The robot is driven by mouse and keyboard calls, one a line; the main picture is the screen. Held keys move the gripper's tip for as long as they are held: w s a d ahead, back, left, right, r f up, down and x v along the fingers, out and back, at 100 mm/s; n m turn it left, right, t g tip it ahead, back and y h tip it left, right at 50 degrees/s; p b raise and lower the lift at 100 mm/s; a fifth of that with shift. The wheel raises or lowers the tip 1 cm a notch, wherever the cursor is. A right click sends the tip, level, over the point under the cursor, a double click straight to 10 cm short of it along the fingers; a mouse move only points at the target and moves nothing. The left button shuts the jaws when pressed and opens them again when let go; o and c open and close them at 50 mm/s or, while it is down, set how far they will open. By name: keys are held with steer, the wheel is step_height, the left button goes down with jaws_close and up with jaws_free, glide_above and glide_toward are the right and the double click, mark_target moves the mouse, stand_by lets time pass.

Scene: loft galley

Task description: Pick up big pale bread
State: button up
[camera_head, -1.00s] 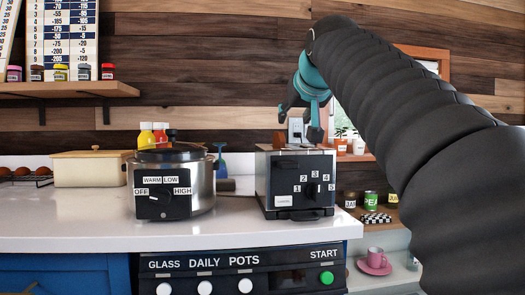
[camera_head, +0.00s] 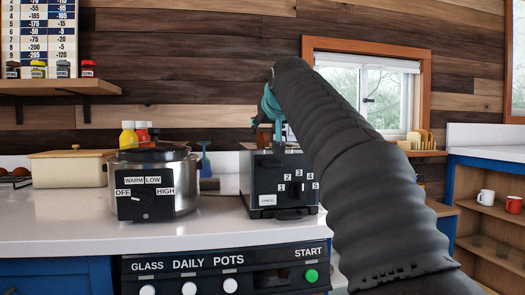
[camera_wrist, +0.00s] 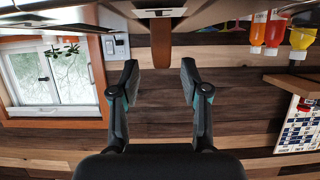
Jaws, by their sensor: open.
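My gripper (camera_head: 269,133) is just above the back of the silver and black toaster (camera_head: 279,184), partly hidden by my arm. In the wrist view, which looks upside down, its two fingers (camera_wrist: 159,75) stand apart with nothing clearly held between them. A flat brown piece (camera_wrist: 161,50) shows beyond the fingertips, beside a pale edge; I cannot tell whether it is bread. Pale yellowish slice-like shapes (camera_head: 421,138) stand on the window ledge at the right, apart from my gripper. They may be bread, but they are too small to be sure.
A slow cooker (camera_head: 155,185) stands left of the toaster, with red and yellow bottles (camera_head: 129,135) behind it. A cream box (camera_head: 70,168) is farther left. The front of the white counter (camera_head: 60,226) is clear. Mugs (camera_head: 486,196) stand on right-hand shelves.

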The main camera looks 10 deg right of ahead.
steer(key=x, duration=0.3)
steer(key=shift+w+a+f, duration=0.1)
steer(key=shift+w+a, duration=0.05)
steer(key=shift+w, duration=0.05)
jaws_close()
